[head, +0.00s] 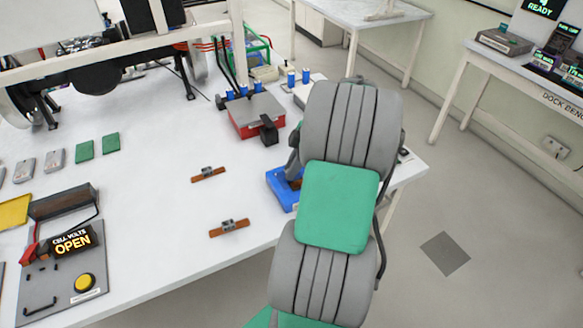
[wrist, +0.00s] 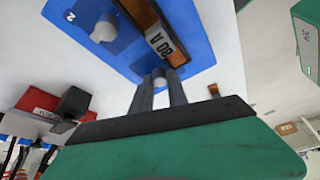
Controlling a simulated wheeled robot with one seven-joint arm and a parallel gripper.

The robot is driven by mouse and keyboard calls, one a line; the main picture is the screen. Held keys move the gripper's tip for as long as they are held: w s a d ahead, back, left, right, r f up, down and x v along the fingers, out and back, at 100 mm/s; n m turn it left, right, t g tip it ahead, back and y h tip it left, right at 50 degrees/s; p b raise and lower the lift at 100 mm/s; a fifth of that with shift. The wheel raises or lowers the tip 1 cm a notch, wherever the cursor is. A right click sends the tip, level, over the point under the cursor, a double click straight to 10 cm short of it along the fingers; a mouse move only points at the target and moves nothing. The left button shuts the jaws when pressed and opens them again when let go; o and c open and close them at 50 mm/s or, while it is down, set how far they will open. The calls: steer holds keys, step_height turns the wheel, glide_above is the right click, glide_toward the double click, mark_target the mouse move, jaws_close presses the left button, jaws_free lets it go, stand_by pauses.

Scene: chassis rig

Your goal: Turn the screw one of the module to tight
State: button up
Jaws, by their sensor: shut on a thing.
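The blue module (head: 284,197) lies near the right edge of the white table, partly hidden by my arm. In the wrist view the blue module (wrist: 90,12) fills the top and carries a brown bar with an "80 A" label (wrist: 160,42). A pale round screw head marked "2" (wrist: 103,32) sits to the left of the bar. A second pale screw head, screw one (wrist: 159,77), is between my fingertips at the bar's near end; its number is not visible. My gripper (wrist: 160,84) is shut on this screw. How far the screw is turned cannot be seen.
A red box with a grey top (head: 256,117) stands behind the module. Two brown bars (head: 208,174) (head: 229,227) lie to its left. A panel reading "CELL VOLTS OPEN" (head: 73,242) is at lower left. The table between is mostly clear.

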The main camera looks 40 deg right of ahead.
jaws_close()
